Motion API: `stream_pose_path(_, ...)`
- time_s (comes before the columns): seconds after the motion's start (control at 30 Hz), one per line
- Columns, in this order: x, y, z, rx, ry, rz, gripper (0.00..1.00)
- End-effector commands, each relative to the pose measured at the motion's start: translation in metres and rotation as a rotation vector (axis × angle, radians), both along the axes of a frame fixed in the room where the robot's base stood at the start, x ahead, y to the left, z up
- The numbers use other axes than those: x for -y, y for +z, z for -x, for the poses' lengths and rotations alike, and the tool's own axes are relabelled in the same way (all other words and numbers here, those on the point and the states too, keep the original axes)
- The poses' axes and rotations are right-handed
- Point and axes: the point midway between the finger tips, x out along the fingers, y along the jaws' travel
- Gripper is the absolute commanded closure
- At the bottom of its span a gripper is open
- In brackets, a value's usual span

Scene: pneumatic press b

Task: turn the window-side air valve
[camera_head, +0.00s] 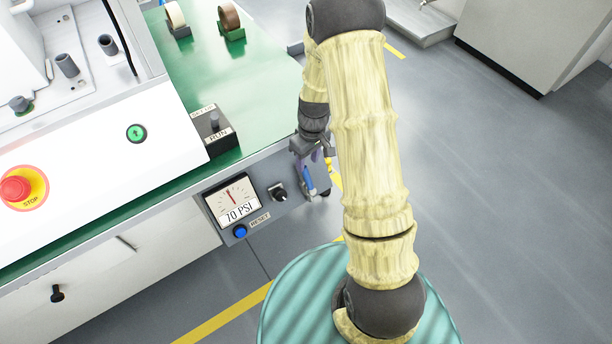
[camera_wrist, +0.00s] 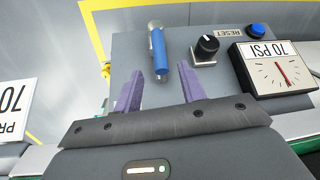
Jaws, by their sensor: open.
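A valve with a blue lever handle (camera_wrist: 158,50) stands on the grey control panel (camera_wrist: 130,55) in the wrist view; the blue handle also shows in the head view (camera_head: 307,179). My gripper (camera_wrist: 160,67) is open, with its two purple fingers on either side of the handle's near end. The handle appears between the fingertips, and I cannot tell whether either finger touches it. In the head view my gripper (camera_head: 311,168) is at the panel's right end and partly hides the valve. No window is in view.
A black knob (camera_head: 279,193), a 70 PSI gauge (camera_head: 232,200) and a blue reset button (camera_head: 240,231) sit left of the valve in the head view. A small yellow part (camera_wrist: 105,70) shows at the panel's edge. A red stop button (camera_head: 16,188) is far left. The right floor is clear.

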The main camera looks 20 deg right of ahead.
Motion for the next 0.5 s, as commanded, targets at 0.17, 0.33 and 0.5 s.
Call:
stream_pose_path(0.17, -0.003, -0.035, 0.002, -0.002, 0.001, 0.0, 0.59)
stream_pose_path(0.33, -0.005, -0.06, 0.003, -0.001, 0.001, 0.0, 0.59)
stream_pose_path(0.5, -0.007, -0.072, 0.003, 0.0, 0.0, 0.0, 0.59)
